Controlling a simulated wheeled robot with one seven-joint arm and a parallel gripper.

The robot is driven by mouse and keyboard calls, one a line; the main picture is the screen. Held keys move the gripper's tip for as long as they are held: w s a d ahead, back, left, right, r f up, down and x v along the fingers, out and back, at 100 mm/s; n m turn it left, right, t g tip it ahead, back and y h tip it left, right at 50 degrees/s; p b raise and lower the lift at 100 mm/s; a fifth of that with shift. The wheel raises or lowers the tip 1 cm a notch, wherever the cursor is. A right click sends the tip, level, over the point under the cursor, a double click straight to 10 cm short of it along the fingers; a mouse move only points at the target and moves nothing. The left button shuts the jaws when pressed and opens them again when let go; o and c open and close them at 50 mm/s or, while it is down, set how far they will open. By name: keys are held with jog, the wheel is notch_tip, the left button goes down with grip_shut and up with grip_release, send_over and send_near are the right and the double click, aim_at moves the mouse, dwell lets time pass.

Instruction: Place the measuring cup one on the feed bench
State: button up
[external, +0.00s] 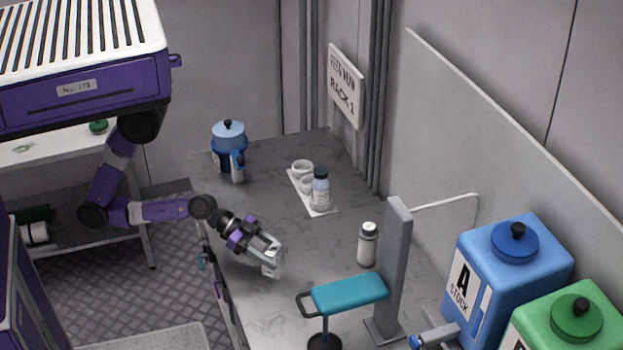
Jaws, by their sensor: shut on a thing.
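My gripper (268,258) is above the front part of the grey bench (305,238), reaching in from the left. Its jaws are shut on a small clear cup (274,267), which I take to be the measuring cup. The cup is partly hidden by the fingers. It is at or just above the bench top; I cannot tell whether it touches.
A teal-topped stand (348,293) is right of my gripper, by a grey post (393,260). A white bottle (367,245) stands behind it. A white tray (323,209) holds cups and a bottle. A blue jug (229,148) is at the back. Large blue (545,258) and green (540,335) containers stand right.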

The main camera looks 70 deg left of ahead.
jog(key=shift+f, duration=1.9)
jog(key=shift+f, duration=0.1)
jog(key=o, duration=1.4)
jog(key=shift+c, duration=0.2)
jog(key=shift+a+r, duration=0.1)
jog(key=shift+r, duration=0.1)
jog(key=s+a+r+n+t+y, duration=0.1)
jog(key=s+a+r+n+y, duration=0.1)
jog(key=a, duration=0.5)
jog(key=s+a+r+n+t+y+b, duration=0.1)
jog(key=s+a+r+n+t+y, duration=0.1)
jog(key=s+a, duration=0.4)
jog(key=s+a+r+n+t+y+b, duration=0.1)
jog(key=s+a+r+n+t+y, duration=0.1)
jog(key=a, duration=0.6)
jog(key=s+r+n+y, duration=0.1)
jog(key=s+n+y, duration=0.1)
jog(key=n+y, duration=0.1)
jog(key=shift+r+y, duration=0.25)
jog(key=shift+y, duration=0.05)
